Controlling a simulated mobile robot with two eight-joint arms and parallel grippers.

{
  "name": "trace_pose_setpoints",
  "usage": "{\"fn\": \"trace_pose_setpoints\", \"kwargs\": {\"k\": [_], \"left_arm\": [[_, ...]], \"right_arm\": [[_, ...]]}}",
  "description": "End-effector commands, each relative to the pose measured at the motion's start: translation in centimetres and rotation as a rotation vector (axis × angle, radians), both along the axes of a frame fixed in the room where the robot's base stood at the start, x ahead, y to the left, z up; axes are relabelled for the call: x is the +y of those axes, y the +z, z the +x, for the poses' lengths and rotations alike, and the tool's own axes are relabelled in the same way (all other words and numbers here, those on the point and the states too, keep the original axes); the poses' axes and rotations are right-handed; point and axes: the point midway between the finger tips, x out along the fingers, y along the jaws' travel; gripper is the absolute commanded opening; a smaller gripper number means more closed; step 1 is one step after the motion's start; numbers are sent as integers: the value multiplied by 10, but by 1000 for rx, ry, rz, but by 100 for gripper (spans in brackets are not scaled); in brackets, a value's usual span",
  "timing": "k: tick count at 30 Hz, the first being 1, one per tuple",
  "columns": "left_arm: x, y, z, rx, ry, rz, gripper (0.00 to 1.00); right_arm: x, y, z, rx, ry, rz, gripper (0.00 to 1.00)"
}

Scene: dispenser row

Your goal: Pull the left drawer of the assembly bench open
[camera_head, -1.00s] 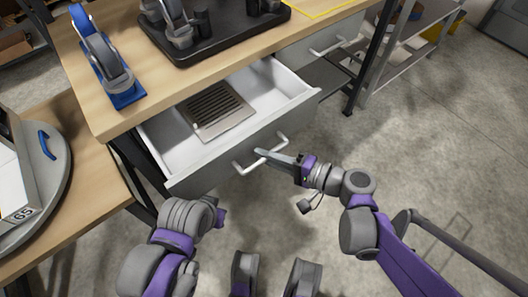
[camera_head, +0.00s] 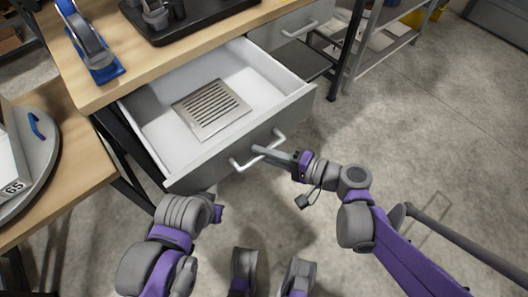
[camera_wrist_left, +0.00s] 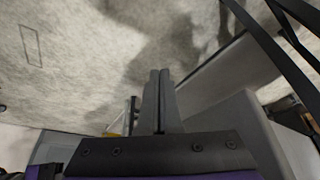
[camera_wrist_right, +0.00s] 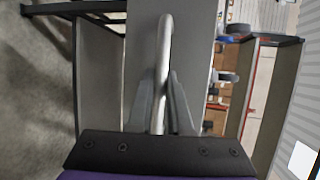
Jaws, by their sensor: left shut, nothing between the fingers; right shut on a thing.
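The left drawer (camera_head: 245,143) of the assembly bench (camera_head: 180,50) stands well open in the head view, its white inside showing. A slotted metal plate (camera_head: 211,107) lies on its floor. My right gripper (camera_head: 262,150) is shut on the drawer's bar handle (camera_head: 243,163) at the front face. In the right wrist view the handle (camera_wrist_right: 164,45) runs between the two fingers (camera_wrist_right: 160,100). My left gripper's fingers show in the left wrist view (camera_wrist_left: 158,90), shut and empty, beside a grey panel. In the head view the left fingertips are hidden behind the wrist.
A second, closed drawer (camera_head: 290,25) sits at the bench's right. A black tray (camera_head: 205,18) and a blue tape dispenser (camera_head: 100,72) stand on the bench top. A side table with a round grey turntable (camera_head: 45,150) is at left. Floor at right is clear.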

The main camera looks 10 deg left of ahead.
Motion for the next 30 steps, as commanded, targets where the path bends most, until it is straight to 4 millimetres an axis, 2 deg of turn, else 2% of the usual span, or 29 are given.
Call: {"fn": "trace_pose_setpoints", "kwargs": {"k": [10,11,15,25,30], "left_arm": [[0,0,0,0,0,0,0],[0,0,0,0,0,0,0],[0,0,0,0,0,0,0],[0,1,0,0,0,0,0],[0,6,-1,-2,0,0,0]], "right_arm": [[0,0,0,1,0,1,0],[0,0,0,1,0,1,23],[0,0,0,1,0,1,47],[-3,1,0,0,-2,0,47],[-23,5,-5,-1,-5,-1,47]]}}
